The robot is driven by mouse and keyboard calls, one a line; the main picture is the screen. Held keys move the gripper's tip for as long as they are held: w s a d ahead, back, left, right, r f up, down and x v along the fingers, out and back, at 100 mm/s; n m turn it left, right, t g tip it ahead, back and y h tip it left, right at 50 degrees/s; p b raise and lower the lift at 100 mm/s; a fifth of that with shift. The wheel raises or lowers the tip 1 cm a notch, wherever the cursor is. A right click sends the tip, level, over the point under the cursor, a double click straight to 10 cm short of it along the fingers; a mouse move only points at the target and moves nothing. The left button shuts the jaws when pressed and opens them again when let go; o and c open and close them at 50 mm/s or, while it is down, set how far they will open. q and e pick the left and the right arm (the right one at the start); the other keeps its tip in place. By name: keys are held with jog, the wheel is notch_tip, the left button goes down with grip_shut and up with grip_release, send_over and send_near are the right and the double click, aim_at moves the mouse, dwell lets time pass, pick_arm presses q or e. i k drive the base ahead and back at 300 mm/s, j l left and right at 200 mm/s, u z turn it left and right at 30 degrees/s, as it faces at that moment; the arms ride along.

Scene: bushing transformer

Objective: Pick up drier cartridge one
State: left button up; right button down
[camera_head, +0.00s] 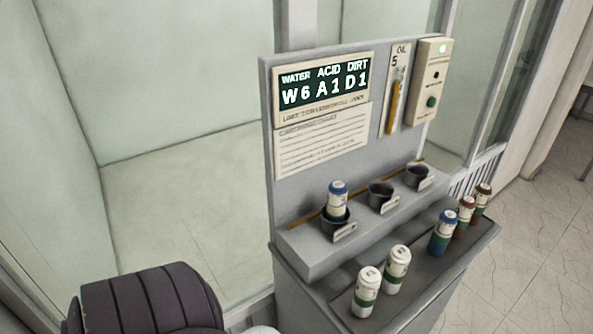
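Several small cartridges are in view; no legible label tells me which is drier cartridge one. Further right stand a blue cartridge (442,233) and two brown-topped ones, the nearer (463,217) and the farther (481,202). Neither gripper is in view.
The middle cup (381,196) and right cup (418,177) look empty. The upright panel (320,190) carries a display (325,84) reading W6 A1 D1, an oil gauge (396,90) and a box with a green button (432,80). A dark ribbed object (150,300) fills the lower left.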

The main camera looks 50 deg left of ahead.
aim_at(337, 190)
jog(key=u, duration=1.4)
